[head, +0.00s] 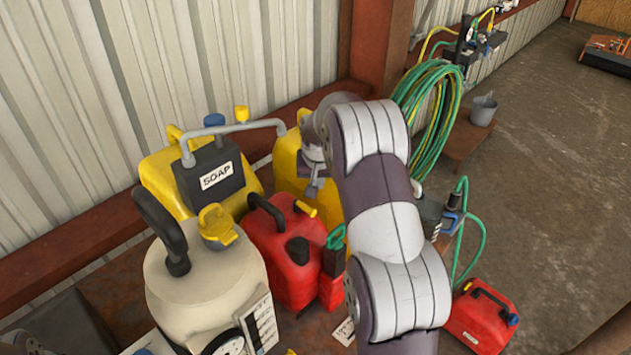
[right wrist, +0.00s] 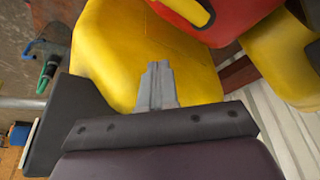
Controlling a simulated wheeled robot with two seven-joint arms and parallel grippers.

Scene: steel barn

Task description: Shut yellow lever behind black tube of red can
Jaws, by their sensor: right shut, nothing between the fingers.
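A red can (head: 278,262) stands in the middle of the head view, with a black handle and a black round tube end (head: 298,250) on its front. A short yellow lever (head: 305,208) sticks out at its top right, behind the black tube. In the right wrist view, part of the red can (right wrist: 240,22) shows at the top, with a yellow piece (right wrist: 196,12) that may be the lever. My right gripper (head: 312,190) is shut and empty, above and behind the lever, apart from it. Its closed fingers (right wrist: 157,84) show before a yellow can. My left gripper is out of view.
A yellow can (head: 289,172) stands behind the red one. A cream sprayer (head: 205,285) and a yellow soap can (head: 165,180) stand at left. Another red can (head: 478,318) sits at lower right. A corrugated wall (head: 250,50) closes the back.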

